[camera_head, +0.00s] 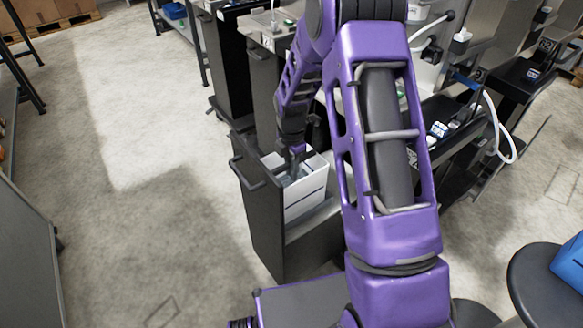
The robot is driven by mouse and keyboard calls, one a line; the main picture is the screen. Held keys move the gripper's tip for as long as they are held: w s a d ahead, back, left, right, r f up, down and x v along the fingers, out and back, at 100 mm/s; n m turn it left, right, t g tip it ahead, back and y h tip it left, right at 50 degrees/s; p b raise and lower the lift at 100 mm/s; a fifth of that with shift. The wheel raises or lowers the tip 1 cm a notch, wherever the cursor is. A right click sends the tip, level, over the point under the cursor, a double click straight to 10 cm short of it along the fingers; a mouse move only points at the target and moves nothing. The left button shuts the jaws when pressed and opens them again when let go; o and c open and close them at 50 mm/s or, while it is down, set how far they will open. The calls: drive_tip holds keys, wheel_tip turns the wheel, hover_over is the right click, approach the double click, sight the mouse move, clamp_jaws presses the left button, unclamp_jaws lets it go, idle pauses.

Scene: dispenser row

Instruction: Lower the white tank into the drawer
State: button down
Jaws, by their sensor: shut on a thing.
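The white tank (305,196) is an open-topped box with a dark line along its side. It sits partly inside the dark open drawer (262,225), with its upper part above the drawer's near side wall. My gripper (291,172) points down at the tank's top edge and is shut on it. How far the tank's base is from the drawer floor is hidden.
Another dark drawer unit (235,75) stands behind. Dispensers with a white hose (497,130) stand at the right. A round black stool (545,285) with a blue item (572,262) is at the lower right. The concrete floor (150,200) at the left is clear.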

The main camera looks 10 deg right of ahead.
drive_tip(key=c, duration=0.8)
unclamp_jaws()
drive_tip(key=shift+o, duration=0.2)
drive_tip(key=shift+s+f, duration=0.1)
drive_tip(key=shift+f, duration=0.05)
wheel_tip(320, 180, up, 18)
drive_tip(key=p, duration=0.3)
drive_tip(key=shift+f, duration=0.2)
